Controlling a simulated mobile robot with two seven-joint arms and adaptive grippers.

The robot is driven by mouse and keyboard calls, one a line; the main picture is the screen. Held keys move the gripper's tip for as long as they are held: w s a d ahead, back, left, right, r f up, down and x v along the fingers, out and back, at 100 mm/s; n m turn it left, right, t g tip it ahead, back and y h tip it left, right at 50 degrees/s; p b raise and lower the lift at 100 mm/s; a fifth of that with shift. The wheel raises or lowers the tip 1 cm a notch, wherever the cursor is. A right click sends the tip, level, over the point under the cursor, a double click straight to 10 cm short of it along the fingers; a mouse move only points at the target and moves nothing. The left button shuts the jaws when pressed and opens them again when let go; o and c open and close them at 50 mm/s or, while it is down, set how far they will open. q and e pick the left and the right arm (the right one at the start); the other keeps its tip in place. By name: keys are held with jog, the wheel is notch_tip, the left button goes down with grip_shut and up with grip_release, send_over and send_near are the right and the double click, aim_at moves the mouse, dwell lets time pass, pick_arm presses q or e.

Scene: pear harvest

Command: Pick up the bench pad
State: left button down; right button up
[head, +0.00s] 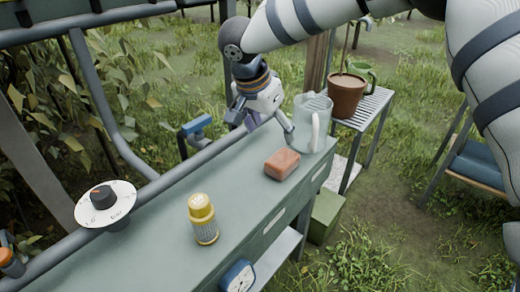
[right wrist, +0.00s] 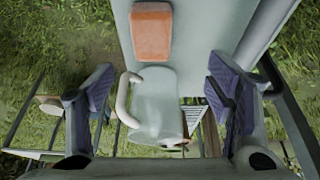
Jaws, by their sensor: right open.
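The bench pad (head: 283,164), a salmon-orange rounded block, lies flat on the grey-green workbench (head: 160,258) near its far end. In the right wrist view the pad (right wrist: 152,34) shows at the top, beyond the fingers. My right gripper (head: 262,122) is open and empty, above the bench's far end, behind and to the left of the pad. A clear jug (head: 311,118) with a pale handle stands just beyond the pad. In the right wrist view the jug (right wrist: 157,103) appears between the open fingers. My left gripper is not seen.
A yellow-capped shaker (head: 203,218) stands nearer on the bench, with a round white dial (head: 105,204) to its left. A grey rail (head: 160,185) runs along the bench's left side. A potted plant (head: 346,96) stands on a slatted stand beyond. Bench surface between shaker and pad is clear.

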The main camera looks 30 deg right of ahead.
aim_at(282, 158)
jog(key=x, duration=0.3)
jog(key=s+x, duration=0.1)
jog(key=x, duration=0.6)
jog(key=shift+s+d+f, duration=0.2)
jog(key=shift+d+f, duration=0.1)
jog(key=shift+f, duration=0.1)
jog(key=shift+w+d+f, duration=0.15)
jog(key=shift+f, duration=0.1)
jog(key=shift+f, duration=0.2)
jog(key=shift+c, duration=0.3)
jog(key=c, duration=1)
